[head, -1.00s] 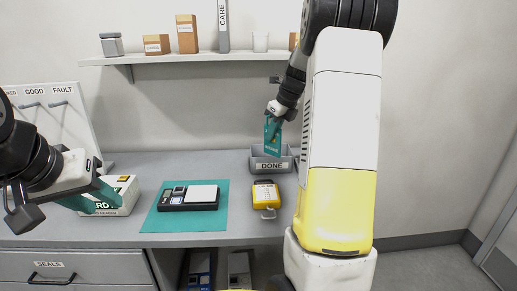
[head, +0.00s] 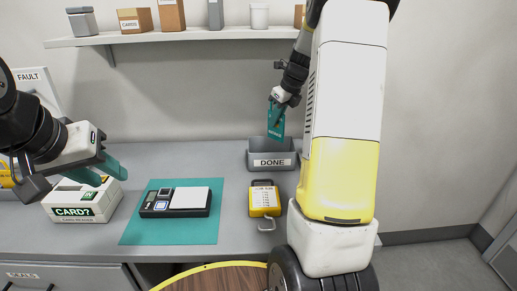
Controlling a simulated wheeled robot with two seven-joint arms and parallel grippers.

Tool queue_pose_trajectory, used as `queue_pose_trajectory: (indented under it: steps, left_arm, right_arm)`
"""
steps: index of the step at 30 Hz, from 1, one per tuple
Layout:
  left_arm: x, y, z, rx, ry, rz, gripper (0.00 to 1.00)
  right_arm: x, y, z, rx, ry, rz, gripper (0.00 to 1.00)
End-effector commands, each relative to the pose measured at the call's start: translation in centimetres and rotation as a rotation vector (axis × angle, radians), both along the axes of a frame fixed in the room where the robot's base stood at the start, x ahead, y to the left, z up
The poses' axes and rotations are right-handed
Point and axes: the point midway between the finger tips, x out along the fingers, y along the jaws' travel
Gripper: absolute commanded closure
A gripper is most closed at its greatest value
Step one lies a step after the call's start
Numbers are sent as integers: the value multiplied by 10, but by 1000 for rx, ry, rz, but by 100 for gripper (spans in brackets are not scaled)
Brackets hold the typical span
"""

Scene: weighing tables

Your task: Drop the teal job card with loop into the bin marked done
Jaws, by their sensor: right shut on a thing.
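The teal job card (head: 275,127) hangs upright from my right gripper (head: 277,104), which is shut on its upper part. The card is over the grey bin marked DONE (head: 271,163), its lower end near the bin's back rim. I cannot tell whether it dips inside. The card's loop is not clear to see. My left gripper (head: 103,172) is at the left with its two teal fingers apart and nothing between them, above the white CARD? box.
The white CARD? box (head: 72,212) stands at the left of the counter. A scale (head: 176,202) lies on a teal mat (head: 131,236). A yellow device (head: 264,199) with a metal loop lies in front of the bin. A shelf (head: 200,36) with boxes runs above.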

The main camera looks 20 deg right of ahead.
Motion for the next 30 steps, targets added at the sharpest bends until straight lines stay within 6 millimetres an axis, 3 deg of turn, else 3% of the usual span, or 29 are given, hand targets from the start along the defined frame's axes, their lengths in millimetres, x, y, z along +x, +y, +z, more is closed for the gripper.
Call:
queue_pose_trajectory:
  steps: [7, 18, 19, 22, 30]
  left_arm:
    - [0, 0, 0, 0, 0, 0, 64]
    - [0, 0, 0, 0, 0, 0, 64]
    - [0, 0, 0, 0, 0, 0, 64]
    - [0, 0, 0, 0, 0, 0, 64]
    - [0, 0, 0, 0, 0, 0, 64]
  right_arm:
    - [0, 0, -23, 0, 1, -1, 100]
    - [0, 0, -27, -1, 0, 0, 100]
    - [0, 0, -27, -1, 0, 0, 87]
    - [0, 0, -27, -1, 0, 0, 68]
    - [0, 0, -26, -1, 0, 0, 68]
